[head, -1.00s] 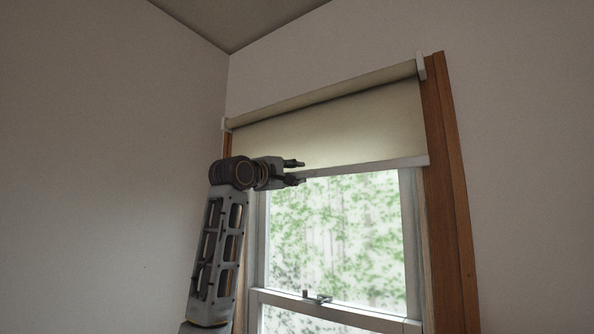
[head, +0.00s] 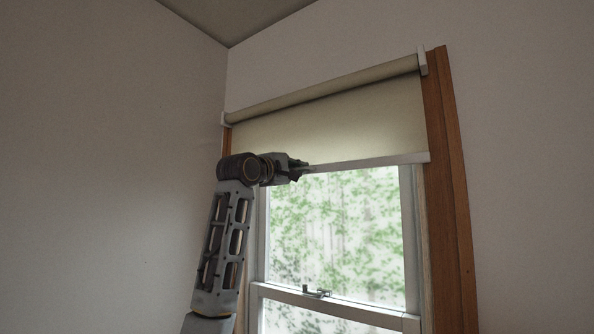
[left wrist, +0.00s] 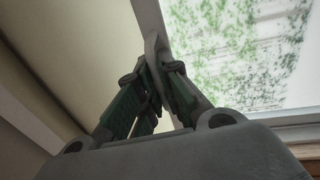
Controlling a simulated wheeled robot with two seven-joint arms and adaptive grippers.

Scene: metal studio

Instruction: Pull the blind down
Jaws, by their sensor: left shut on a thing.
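The cream roller blind (head: 340,122) hangs over the top part of the window. Its white bottom bar (head: 375,161) runs across above the glass. My left gripper (head: 304,168) is shut on the bottom bar, left of its middle. In the left wrist view the fingers (left wrist: 157,68) close around the bar (left wrist: 153,25), with blind fabric (left wrist: 80,45) to the left and glass to the right. My right gripper shows in neither view.
The window (head: 335,230) has a white sash with a latch (head: 316,292) on its middle rail. A wooden frame (head: 450,190) stands at the right. The left wall (head: 110,150) is bare. Open room lies below the bar in front of the glass.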

